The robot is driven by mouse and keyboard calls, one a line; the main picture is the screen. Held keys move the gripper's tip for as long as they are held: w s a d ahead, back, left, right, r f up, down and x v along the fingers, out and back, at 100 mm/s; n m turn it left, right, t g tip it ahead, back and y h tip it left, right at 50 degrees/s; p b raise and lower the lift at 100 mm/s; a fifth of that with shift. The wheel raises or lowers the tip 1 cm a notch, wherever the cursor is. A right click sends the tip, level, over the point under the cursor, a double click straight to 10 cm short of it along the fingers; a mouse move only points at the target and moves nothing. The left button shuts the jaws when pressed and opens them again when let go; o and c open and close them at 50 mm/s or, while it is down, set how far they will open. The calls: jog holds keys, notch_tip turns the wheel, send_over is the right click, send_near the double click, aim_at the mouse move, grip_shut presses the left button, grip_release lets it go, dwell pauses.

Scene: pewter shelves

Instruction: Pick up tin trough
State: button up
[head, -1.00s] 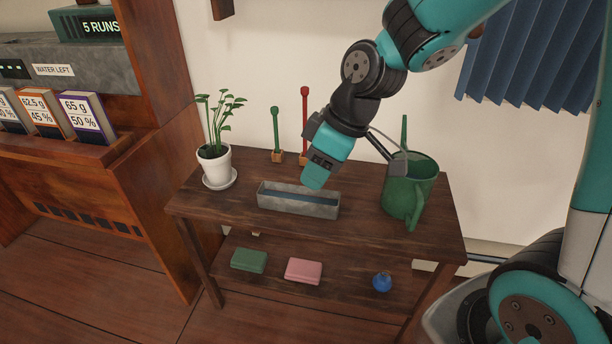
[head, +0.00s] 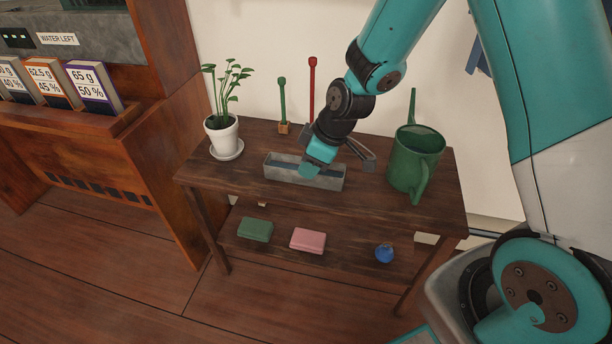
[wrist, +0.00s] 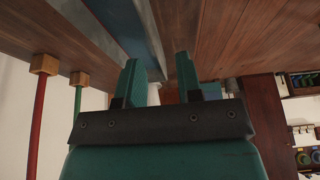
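The tin trough (head: 275,178) is a long, narrow grey metal box with a dark bluish inside. It stands on the top of the wooden table, and its near wall faces the head camera. My gripper (head: 311,171) points down at the middle of the trough and hides part of it. In the wrist view my gripper (wrist: 158,80) has its two teal fingers spread with a gap between them. There the trough (wrist: 148,25) runs from the top towards the fingers, and one long wall lines up with the gap. I cannot tell whether the fingers touch it.
A green watering can (head: 414,165) stands right of the trough on the table (head: 245,172). A potted plant (head: 222,135) stands left. Green (head: 282,105) and red (head: 311,90) upright rods stand behind. The lower shelf holds a green box (head: 255,230), a pink box (head: 308,240) and a blue object (head: 384,253).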

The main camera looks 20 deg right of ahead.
aim_at(303, 184)
jog(key=b+x, duration=0.1)
jog(key=x, duration=0.4)
jog(key=shift+w+d+f+b, duration=0.1)
jog(key=shift+d+b, duration=0.05)
jog(key=shift+b, duration=0.2)
grip_shut()
